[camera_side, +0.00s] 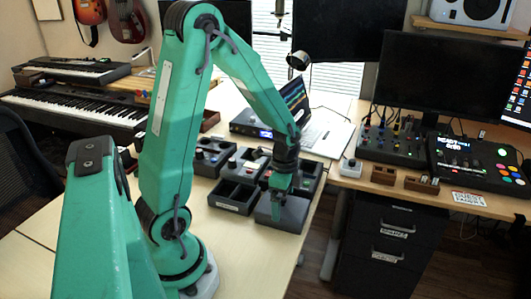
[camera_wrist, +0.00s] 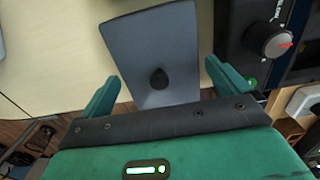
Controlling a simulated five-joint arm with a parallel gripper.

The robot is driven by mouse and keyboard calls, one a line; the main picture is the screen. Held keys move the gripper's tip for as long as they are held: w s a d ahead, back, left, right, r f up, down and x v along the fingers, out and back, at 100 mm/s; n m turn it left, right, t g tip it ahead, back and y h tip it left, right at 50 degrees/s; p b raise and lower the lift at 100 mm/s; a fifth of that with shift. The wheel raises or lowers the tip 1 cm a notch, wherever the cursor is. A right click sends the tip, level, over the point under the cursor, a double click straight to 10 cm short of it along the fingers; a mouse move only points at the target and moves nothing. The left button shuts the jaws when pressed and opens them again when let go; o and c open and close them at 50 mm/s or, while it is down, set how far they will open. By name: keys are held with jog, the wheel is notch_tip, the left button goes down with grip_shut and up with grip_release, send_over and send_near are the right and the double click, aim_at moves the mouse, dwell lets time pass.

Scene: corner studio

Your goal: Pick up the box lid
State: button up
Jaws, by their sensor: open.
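In the side view the lid (camera_side: 290,218) lies at the table's right edge, below my gripper (camera_side: 279,196). In the wrist view my gripper (camera_wrist: 160,77) is open, with one green finger on each side of the knob and apart from it. The lid's near edge is hidden behind my gripper. Whether the lid rests on a box is hard to tell.
An open dark box (camera_side: 234,197) stands just left of the lid. Several dark units with knobs stand behind it. In the wrist view a black unit with a grey knob (camera_wrist: 270,40) is close to the lid's right. The front table top (camera_side: 245,255) is clear.

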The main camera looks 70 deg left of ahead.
aim_at(283, 198)
jog(key=shift+f, duration=1.5)
jog(key=shift+c, duration=0.4)
jog(key=c, duration=0.7)
